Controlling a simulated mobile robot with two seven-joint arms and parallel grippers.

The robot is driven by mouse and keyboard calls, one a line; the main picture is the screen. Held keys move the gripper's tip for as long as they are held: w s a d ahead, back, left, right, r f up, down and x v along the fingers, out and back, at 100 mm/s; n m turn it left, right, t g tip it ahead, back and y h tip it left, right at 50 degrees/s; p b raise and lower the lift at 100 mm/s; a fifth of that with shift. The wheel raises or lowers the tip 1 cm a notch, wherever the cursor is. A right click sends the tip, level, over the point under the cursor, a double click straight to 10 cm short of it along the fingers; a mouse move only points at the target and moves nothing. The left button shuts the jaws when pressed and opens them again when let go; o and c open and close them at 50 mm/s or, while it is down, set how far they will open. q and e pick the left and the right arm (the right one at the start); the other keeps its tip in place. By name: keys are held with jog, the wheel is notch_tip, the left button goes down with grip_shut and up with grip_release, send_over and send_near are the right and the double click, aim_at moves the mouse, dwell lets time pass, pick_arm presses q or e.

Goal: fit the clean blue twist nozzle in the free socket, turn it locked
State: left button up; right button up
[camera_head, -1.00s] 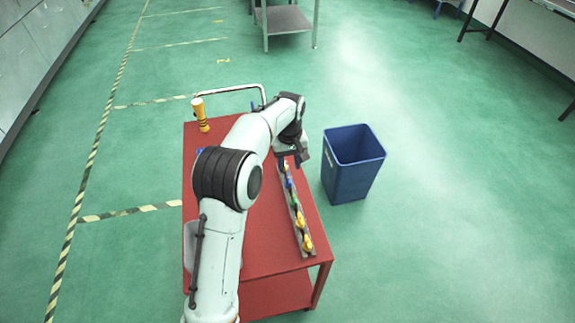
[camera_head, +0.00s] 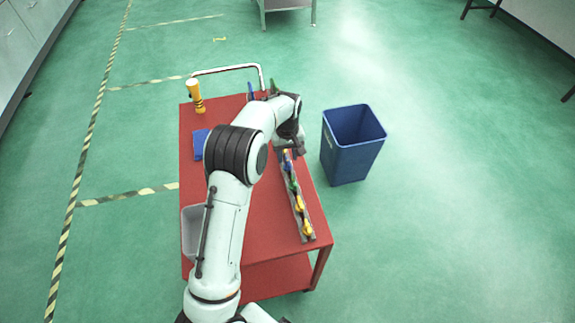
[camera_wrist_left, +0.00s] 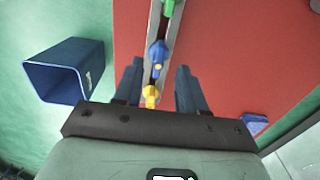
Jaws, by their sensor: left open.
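A narrow grey rail (camera_head: 294,205) runs along the right side of the red cart top and carries several coloured nozzles. A blue nozzle (camera_head: 287,166) sits near its far end and also shows in the left wrist view (camera_wrist_left: 157,55). A yellow nozzle (camera_wrist_left: 151,92) beside it lies between the fingers in that view, and a green one (camera_wrist_left: 168,7) is at the top edge. My left gripper (camera_head: 293,152) is open over the far end of the rail, its fingers (camera_wrist_left: 159,88) apart on both sides. I cannot make out a free socket. My right gripper is not in view.
A blue bin (camera_head: 353,150) stands on the floor right of the red cart (camera_head: 258,225). On the cart are a yellow bottle-like object (camera_head: 195,97), a blue block (camera_head: 199,145) and a grey tray (camera_head: 192,232). Blue and green items (camera_head: 252,92) stand at the far edge.

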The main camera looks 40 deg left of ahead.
aim_at(287, 161)
pick_arm(q)
notch_tip(287, 161, down, 4)
jog(key=shift+w, duration=0.15)
grip_shut()
jog(key=shift+r, duration=0.1)
